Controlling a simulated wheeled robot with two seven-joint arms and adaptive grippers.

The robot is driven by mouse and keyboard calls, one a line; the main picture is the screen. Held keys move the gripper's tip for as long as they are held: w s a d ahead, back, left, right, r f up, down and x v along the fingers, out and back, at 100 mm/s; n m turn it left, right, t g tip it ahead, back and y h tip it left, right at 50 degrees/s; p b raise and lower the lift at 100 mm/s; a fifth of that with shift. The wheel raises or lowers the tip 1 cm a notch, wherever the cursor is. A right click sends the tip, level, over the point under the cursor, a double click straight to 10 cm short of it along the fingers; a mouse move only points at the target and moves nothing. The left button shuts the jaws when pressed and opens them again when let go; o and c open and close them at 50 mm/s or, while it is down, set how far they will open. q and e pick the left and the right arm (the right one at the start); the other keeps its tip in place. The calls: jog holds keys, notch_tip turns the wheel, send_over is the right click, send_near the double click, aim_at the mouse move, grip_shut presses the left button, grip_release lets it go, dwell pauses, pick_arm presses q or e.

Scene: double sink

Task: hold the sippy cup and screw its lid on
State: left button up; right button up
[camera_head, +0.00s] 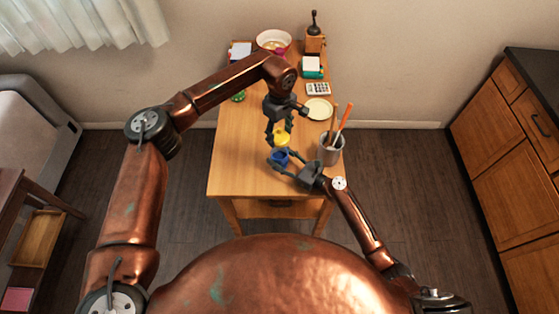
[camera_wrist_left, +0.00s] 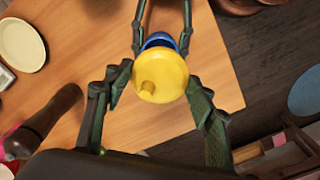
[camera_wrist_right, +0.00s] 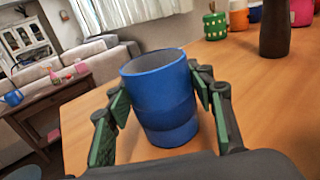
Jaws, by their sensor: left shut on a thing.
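The blue sippy cup (camera_wrist_right: 160,105) is upright and uncovered in the right wrist view, its open rim showing. It also shows in the head view (camera_head: 280,159). My right gripper (camera_head: 279,163) has one finger on each side of the cup, very close to its wall; I cannot tell whether both press on it. The yellow lid (camera_wrist_left: 161,76), with a small spout, is between the fingers of my left gripper (camera_wrist_left: 160,88). My left gripper is shut on the lid and holds it above the cup. The lid hides most of the cup in the left wrist view.
A grey utensil pot (camera_head: 331,150) stands on the wooden table (camera_head: 235,165) right of the cup. A cream plate (camera_head: 319,109), a calculator (camera_head: 318,89) and a bowl (camera_head: 273,39) are farther back. The table's left front is clear.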

jog(key=c, duration=1.2)
pick_arm(q)
jog(key=shift+f, duration=2.5)
jog(key=shift+f, duration=0.15)
jog(key=shift+f, duration=0.75)
jog(key=shift+f, duration=0.55)
pick_arm(e)
grip_shut()
